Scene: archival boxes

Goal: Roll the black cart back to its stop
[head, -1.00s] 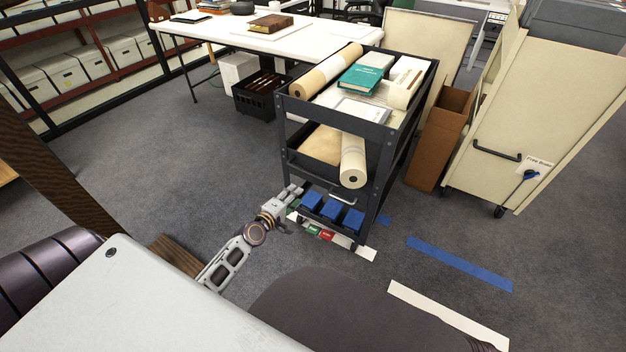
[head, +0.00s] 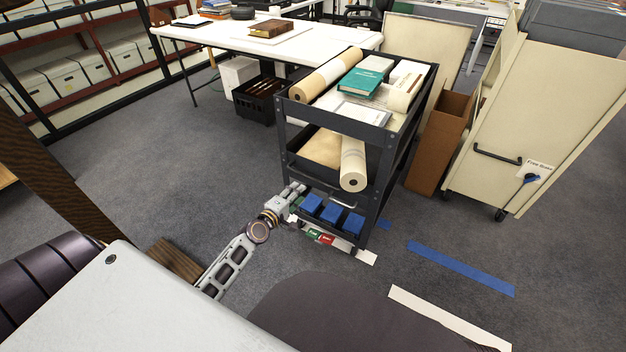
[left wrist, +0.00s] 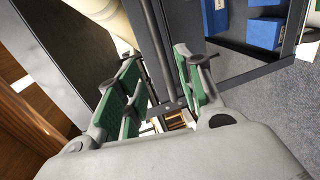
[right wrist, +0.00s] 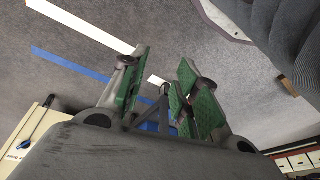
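The black cart (head: 364,126) stands in the middle of the head view, with rolls and books on top and blue boxes on its bottom shelf. Green and red pedals (head: 320,237) show low at its front, above a white floor strip (head: 366,257). My left gripper (head: 298,189) is at the cart's lower left front corner. In the left wrist view a dark cart post (left wrist: 160,45) runs between its parted fingers; contact cannot be told.
A cream cart (head: 540,120) and a brown box (head: 438,140) stand right of the black cart. A white table (head: 240,40) and black crate (head: 258,97) are behind it. Blue tape (head: 460,268) and white tape (head: 450,318) mark the carpet at right.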

